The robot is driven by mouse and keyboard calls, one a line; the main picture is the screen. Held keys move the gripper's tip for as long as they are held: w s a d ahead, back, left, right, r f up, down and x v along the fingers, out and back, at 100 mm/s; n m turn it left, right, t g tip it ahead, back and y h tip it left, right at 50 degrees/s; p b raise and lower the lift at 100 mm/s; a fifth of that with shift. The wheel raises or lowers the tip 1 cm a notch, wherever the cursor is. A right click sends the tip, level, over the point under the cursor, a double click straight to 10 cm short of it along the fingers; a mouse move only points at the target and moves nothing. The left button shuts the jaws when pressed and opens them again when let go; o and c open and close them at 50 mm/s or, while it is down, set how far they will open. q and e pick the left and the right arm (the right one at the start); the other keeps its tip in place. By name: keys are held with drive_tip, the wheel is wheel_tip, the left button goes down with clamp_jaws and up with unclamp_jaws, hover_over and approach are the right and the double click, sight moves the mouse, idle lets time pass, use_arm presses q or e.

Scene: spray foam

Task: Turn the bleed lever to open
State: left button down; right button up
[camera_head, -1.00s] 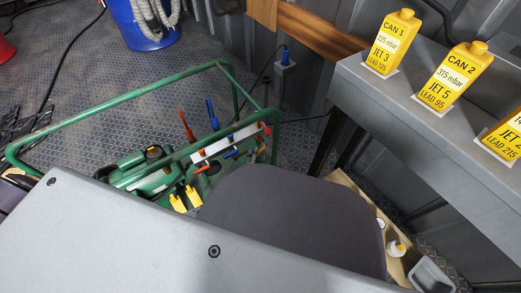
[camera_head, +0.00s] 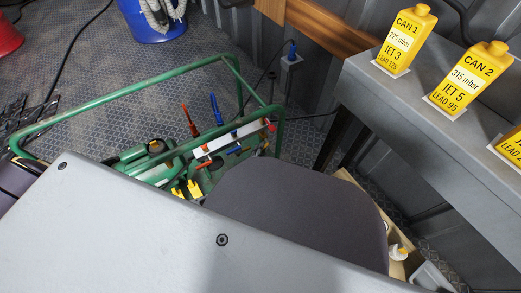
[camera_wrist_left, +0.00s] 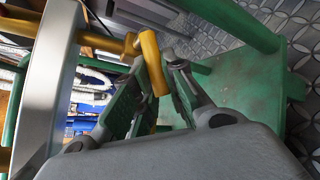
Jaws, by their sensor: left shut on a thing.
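A yellow bleed lever (camera_wrist_left: 153,62) shows in the left wrist view, attached to a yellow fitting beside a pale metal bar. My left gripper (camera_wrist_left: 158,80) has its two dark fingers on either side of the lever, holding it. In the head view the green-framed foam machine (camera_head: 150,88) stands on the floor, with red and blue levers (camera_head: 215,108) on a white manifold (camera_head: 231,138). Yellow parts (camera_head: 187,188) show low on the machine. My grey arm hides the near part of the machine and the left gripper there. My right gripper is not shown.
A grey bench (camera_head: 420,115) at right carries yellow cans (camera_head: 405,38) with labels. A blue bucket (camera_head: 150,25) with a hose stands at the back. A wooden tray (camera_head: 400,268) is at lower right. Cables lie across the patterned floor.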

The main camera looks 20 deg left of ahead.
use_arm(q)
drive_tip(key=shift+w+f+n+t, duration=0.15)
drive_tip(key=shift+f+n+t, duration=0.05)
drive_tip(key=shift+n+t, duration=0.25)
drive_tip(key=shift+w+d+f+n+t, duration=0.15)
drive_tip(key=shift+f+n+t, duration=0.1)
drive_tip(key=shift+n+t, duration=0.25)
drive_tip(key=shift+w+f+n+t, duration=0.15)
drive_tip(key=shift+f+n+t, duration=0.1)
drive_tip(key=shift+n+t, duration=0.15)
drive_tip(key=shift+w+d+f+n+t, duration=0.2)
drive_tip(key=shift+f+n+t, duration=0.05)
drive_tip(key=shift+n+t, duration=0.4)
idle(0.4)
drive_tip(key=c, duration=1.5)
unclamp_jaws()
drive_tip(key=shift+o, duration=0.2)
drive_tip(key=shift+d, duration=0.1)
